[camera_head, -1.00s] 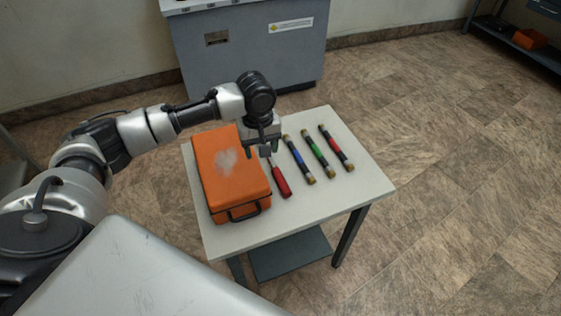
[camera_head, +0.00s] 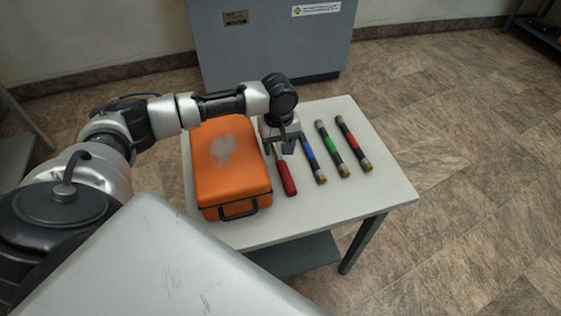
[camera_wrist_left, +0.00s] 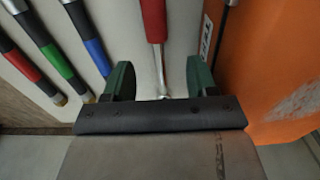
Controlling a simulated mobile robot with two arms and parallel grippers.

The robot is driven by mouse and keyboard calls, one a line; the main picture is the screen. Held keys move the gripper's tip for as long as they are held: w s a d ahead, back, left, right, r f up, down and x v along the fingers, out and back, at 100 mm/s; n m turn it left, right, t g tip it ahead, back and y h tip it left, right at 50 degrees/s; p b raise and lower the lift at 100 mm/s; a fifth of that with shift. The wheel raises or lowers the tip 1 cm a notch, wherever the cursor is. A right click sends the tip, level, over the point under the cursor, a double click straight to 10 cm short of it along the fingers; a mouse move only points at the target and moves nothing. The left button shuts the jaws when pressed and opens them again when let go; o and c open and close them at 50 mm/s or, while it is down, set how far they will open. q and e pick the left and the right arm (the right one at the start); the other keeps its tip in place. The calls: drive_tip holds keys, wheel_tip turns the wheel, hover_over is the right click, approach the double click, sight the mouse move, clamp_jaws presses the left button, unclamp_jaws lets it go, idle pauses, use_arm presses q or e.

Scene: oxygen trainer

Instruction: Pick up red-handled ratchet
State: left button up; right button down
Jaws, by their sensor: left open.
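The red-handled ratchet (camera_head: 286,177) lies on the white table (camera_head: 325,211), between the orange case and the colored rods. In the left wrist view its red handle (camera_wrist_left: 154,20) runs to the top edge and its metal shaft (camera_wrist_left: 160,75) comes down between my fingers. My left gripper (camera_head: 280,150) is open over the shaft end of the ratchet. In the left wrist view the gripper's two green fingers (camera_wrist_left: 160,82) stand apart on either side of the shaft, with gaps on both sides. The ratchet's head is hidden by the gripper. My right gripper is not in view.
An orange case (camera_head: 231,167) sits close on the ratchet's left. Rods with blue (camera_head: 311,156), green (camera_head: 332,147) and red (camera_head: 349,141) bands lie on its right. A grey cabinet (camera_head: 270,45) stands behind the table. The table's right side is clear.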

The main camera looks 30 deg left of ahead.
sight(280, 159)
use_arm(q)
wheel_tip(280, 159, down, 6)
drive_tip(key=shift+d+f, duration=0.1)
drive_tip(key=shift+d, duration=0.05)
idle(0.3)
drive_tip(key=shift+w, duration=0.1)
clamp_jaws()
